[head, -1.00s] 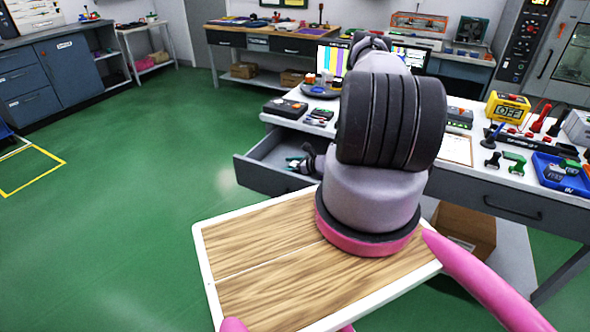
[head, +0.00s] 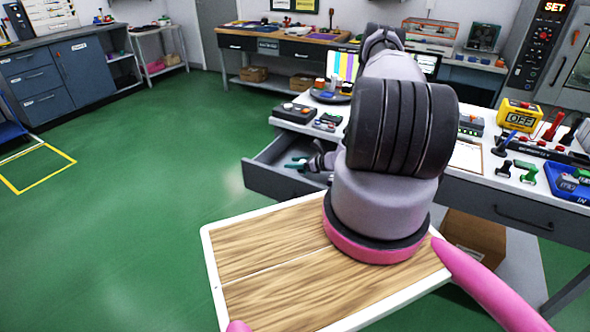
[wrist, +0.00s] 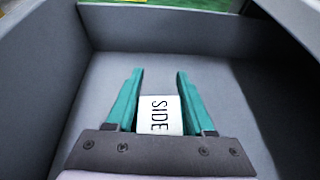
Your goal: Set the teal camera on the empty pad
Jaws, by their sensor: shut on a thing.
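My gripper (wrist: 158,85) reaches down inside an open grey drawer (wrist: 190,28), with its two teal fingers on either side of a small white block (wrist: 160,116) marked "SIDE". The fingers are shut on this block, and the drawer floor around it looks bare. In the head view the drawer (head: 280,185) stands out from the left end of the workbench, and my gripper (head: 296,163) shows small and teal within it. I cannot make out a teal camera or an empty pad for certain in either view.
The workbench top (head: 465,130) holds a yellow device (head: 518,114) reading "OFF", a clipboard (head: 467,156), several small dark and green items, and a blue bin (head: 567,190) at right. A cardboard box (head: 475,233) sits beneath. The green floor (head: 130,200) at left is open.

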